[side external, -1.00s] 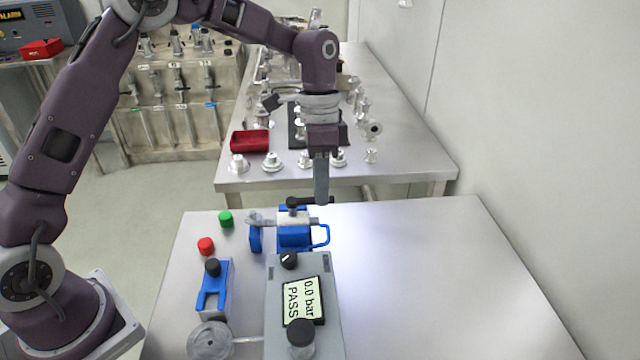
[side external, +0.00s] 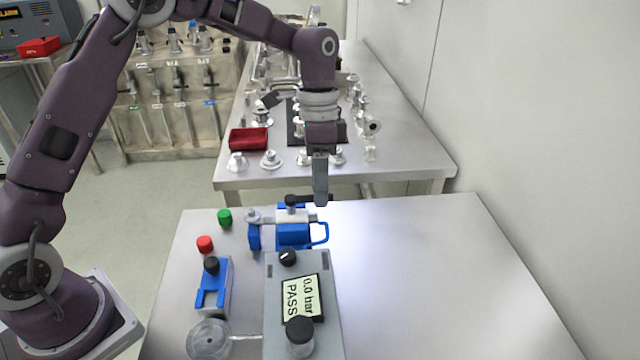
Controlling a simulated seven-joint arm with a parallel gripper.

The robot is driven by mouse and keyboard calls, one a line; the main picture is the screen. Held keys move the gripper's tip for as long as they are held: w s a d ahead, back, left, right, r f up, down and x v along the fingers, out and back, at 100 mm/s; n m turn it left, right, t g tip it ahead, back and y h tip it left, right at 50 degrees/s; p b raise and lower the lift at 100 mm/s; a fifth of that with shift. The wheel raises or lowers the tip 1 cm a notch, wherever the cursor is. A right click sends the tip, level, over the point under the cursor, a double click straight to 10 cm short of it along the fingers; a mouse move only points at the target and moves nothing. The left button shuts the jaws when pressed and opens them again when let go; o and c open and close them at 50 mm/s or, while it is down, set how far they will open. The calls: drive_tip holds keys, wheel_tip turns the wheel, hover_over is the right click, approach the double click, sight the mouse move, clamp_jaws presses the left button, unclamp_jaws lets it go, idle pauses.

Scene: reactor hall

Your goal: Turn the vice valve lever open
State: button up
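The blue vice (side external: 294,237) stands near the far edge of the front table, with a pale metal valve (side external: 296,215) in it. The valve's black lever (side external: 312,198) lies on top and points to the right in the picture. My gripper (side external: 320,200) points straight down at the lever's right end. Its fingers overlap the lever in this view; I cannot tell whether they touch it. The fingers show edge-on as one grey strip, so their gap is hidden.
A grey box (side external: 303,300) with a screen reading "0.0 bar PASS" stands in front of the vice. A blue stand (side external: 213,285), a red button (side external: 205,244) and a green button (side external: 224,218) are to the left. The table's right side is clear.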

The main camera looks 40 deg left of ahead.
wheel_tip(320, 180, up, 7)
drive_tip(key=w, duration=0.1)
drive_tip(key=shift+a, duration=0.45)
drive_tip(key=s+a+r+n+t+y, duration=0.1)
drive_tip(key=s+r+n+t, duration=0.1)
drive_tip(key=s+r, duration=0.4)
drive_tip(key=s+a+r+n+t+y, duration=0.15)
drive_tip(key=s+r, duration=0.25)
drive_tip(key=s, duration=0.4)
drive_tip(key=s+a+f+n+t, duration=0.1)
drive_tip(key=s+f+n+t, duration=0.1)
drive_tip(key=s, duration=0.5)
drive_tip(key=s+a+f+n+t, duration=0.1)
drive_tip(key=s+a+f+n, duration=0.1)
drive_tip(key=s, duration=0.5)
drive_tip(key=shift+s+n+t+h, duration=0.35)
drive_tip(key=shift+n+h, duration=0.1)
drive_tip(key=shift+n, duration=0.4)
